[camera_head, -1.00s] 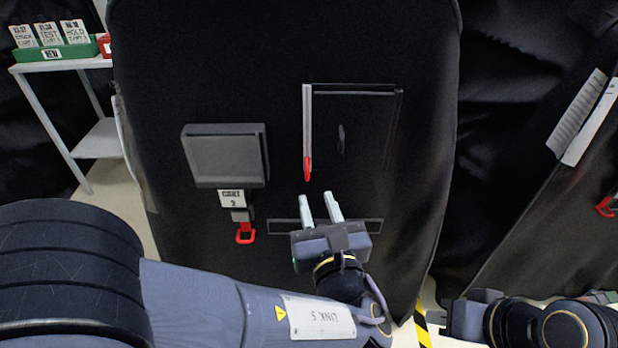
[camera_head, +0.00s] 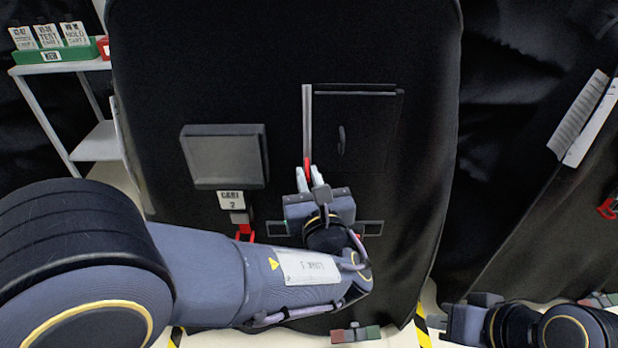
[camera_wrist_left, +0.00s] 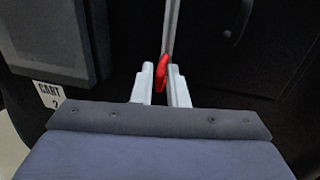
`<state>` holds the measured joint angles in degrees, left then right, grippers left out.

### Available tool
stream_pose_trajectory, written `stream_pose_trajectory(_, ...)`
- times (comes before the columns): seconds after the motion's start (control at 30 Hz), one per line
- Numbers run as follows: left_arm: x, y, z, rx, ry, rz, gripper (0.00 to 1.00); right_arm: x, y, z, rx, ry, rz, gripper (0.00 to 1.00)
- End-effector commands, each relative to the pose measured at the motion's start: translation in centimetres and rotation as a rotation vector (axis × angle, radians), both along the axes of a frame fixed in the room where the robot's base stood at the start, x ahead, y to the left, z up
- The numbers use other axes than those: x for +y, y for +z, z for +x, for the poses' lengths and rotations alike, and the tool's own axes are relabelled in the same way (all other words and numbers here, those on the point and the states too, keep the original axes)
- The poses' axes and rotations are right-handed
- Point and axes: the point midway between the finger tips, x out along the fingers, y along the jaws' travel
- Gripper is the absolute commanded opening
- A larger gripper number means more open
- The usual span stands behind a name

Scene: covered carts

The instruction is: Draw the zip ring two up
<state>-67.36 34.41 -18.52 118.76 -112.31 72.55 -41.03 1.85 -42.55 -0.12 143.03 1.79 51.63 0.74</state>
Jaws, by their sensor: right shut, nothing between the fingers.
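The red zip ring (camera_head: 307,166) hangs at the lower end of a straight grey zip (camera_head: 308,120) on the black cover of the cart labelled CART 2. My left gripper (camera_head: 308,178) is at the ring, with its pale fingers pointing up the cover. In the left wrist view the ring (camera_wrist_left: 161,72) is between the two fingertips, close to both. I cannot tell whether the fingers press on it. My right gripper (camera_head: 446,321) is shut and empty at the lower right, away from the cover.
A grey box (camera_head: 225,157) stands out from the cover left of the zip. Below it are a CART 2 tag (camera_head: 231,200) and a red loop (camera_head: 246,234). A dark panel with a handle (camera_head: 341,140) lies right of the zip. A shelf (camera_head: 62,66) stands at far left.

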Motion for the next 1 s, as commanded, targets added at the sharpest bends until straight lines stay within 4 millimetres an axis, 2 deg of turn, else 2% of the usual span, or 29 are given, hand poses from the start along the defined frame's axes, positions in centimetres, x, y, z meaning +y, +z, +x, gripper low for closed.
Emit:
stream_pose_trajectory(0.03, 0.0, 0.0, 0.0, 0.0, 0.0, 0.0, 0.06, 0.0, 0.0, 0.0, 0.0, 0.0, 0.0, 0.0)
stream_pose_trajectory(0.1, 0.0, 0.0, 0.0, 0.0, 0.0, 0.0, 0.0, 0.0, 0.0, 0.0, 0.0, 0.0, 0.0, 0.0)
stream_pose_trajectory(0.37, 0.0, 0.0, 0.0, 0.0, 0.0, -0.001, 0.0, 0.0, 0.0, 0.0, 0.0, 0.0, 0.0, 0.0)
stream_pose_trajectory(0.47, 0.0, 0.6, 0.0, 0.0, 0.0, -0.001, 0.0, 0.0, 0.5, 0.0, 0.0, 0.0, 0.0, 0.0)
stream_pose_trajectory(0.57, 0.0, 2.6, 0.0, 0.0, 0.0, -0.002, 0.0, 0.0, 2.2, 0.0, 0.0, 0.0, 0.0, 0.0)
stream_pose_trajectory(0.9, 0.0, 11.4, 0.0, -0.002, 0.0, -0.004, 0.0, 0.0, 9.3, 0.0, 0.0, 0.0, 0.0, 0.0)
stream_pose_trajectory(1.0, 0.0, 13.1, 0.0, -0.003, 0.0, -0.003, 0.0, 0.0, 10.6, 0.0, 0.0, 0.0, 0.0, 0.0)
